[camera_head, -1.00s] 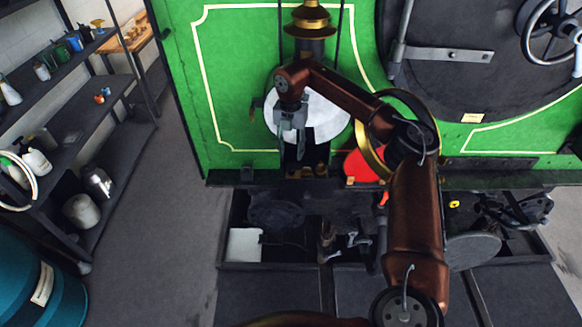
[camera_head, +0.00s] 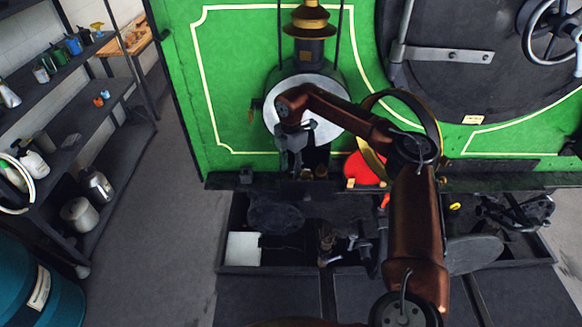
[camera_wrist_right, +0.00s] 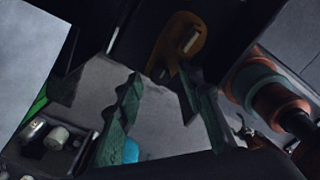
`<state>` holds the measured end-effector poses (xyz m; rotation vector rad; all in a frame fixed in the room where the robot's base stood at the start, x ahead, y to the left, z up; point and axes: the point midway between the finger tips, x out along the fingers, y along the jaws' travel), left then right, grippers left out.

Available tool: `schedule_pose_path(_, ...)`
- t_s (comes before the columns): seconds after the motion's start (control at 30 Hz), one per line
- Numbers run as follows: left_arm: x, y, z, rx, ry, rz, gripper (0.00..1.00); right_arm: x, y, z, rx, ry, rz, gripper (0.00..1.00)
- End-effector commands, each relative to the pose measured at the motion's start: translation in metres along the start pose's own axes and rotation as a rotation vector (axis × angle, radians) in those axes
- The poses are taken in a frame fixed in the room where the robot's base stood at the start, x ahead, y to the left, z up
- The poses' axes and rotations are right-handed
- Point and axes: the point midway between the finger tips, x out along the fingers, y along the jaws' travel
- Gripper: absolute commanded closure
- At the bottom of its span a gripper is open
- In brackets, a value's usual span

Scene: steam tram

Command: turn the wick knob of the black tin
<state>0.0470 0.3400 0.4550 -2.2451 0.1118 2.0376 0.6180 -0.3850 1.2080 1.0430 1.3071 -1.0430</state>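The black tin (camera_head: 309,52) looks like a lamp with a brass top and a round pale disc on its front, against the green tram front. My right gripper (camera_head: 291,163) hangs low in front of it, and the wrist covers part of the disc. In the right wrist view the two fingers (camera_wrist_right: 160,82) stand apart with nothing between their pads. A small brass tab (camera_wrist_right: 180,42), perhaps the wick knob, shows just beyond the fingertips under a black shape. I cannot tell whether a finger touches it. My left gripper is out of view.
A red disc (camera_head: 364,169) and a brass-rimmed ring (camera_head: 433,118) lie right of the lamp, close to my right arm. A dark ledge (camera_head: 222,181) runs below. Shelves (camera_head: 105,95) stand at left, with clear floor (camera_head: 165,220) between.

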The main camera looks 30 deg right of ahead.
Motion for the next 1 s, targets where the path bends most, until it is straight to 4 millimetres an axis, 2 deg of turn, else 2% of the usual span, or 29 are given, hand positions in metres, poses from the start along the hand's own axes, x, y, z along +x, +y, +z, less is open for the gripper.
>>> schedule_pose_path(0.3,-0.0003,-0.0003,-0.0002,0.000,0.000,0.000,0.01,0.0035,-0.0001,0.0000,0.000,0.000,0.000,0.66)
schedule_pose_path(0.8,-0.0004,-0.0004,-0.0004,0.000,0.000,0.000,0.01,0.0031,-0.0001,0.0001,0.000,0.000,0.000,1.00)
schedule_pose_path(1.0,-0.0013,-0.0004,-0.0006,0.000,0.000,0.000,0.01,0.0028,-0.0002,0.0001,0.012,0.000,0.000,1.00)
